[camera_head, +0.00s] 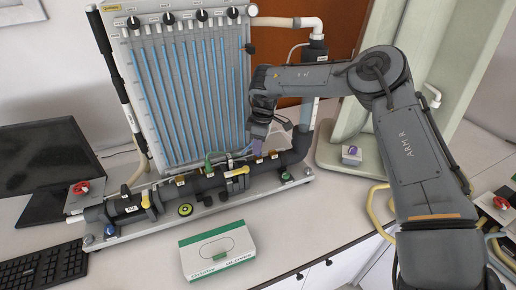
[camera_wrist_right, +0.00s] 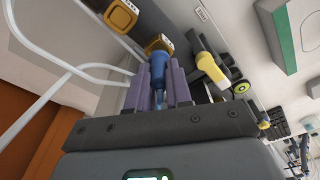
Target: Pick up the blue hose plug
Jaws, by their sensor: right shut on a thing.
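The blue hose plug (camera_wrist_right: 157,70) shows in the right wrist view between the purple fingers of my right gripper (camera_wrist_right: 160,84). The gripper is shut on it. The plug's far end is close to a yellow-orange fitting (camera_wrist_right: 158,45); I cannot tell whether they touch. In the head view my right gripper (camera_head: 257,143) points down just above the right part of the dark pipe (camera_head: 205,183), in front of the manometer board (camera_head: 188,95). The plug is not clear there, hidden by the fingers. My left gripper is not in view.
A yellow-handled valve (camera_head: 237,172) sits on the pipe beside my right gripper. A green-and-white box (camera_head: 217,248) lies on the bench in front. A monitor (camera_head: 42,165) and keyboard (camera_head: 45,268) are at left. A small block with a purple part (camera_head: 352,154) stands at right.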

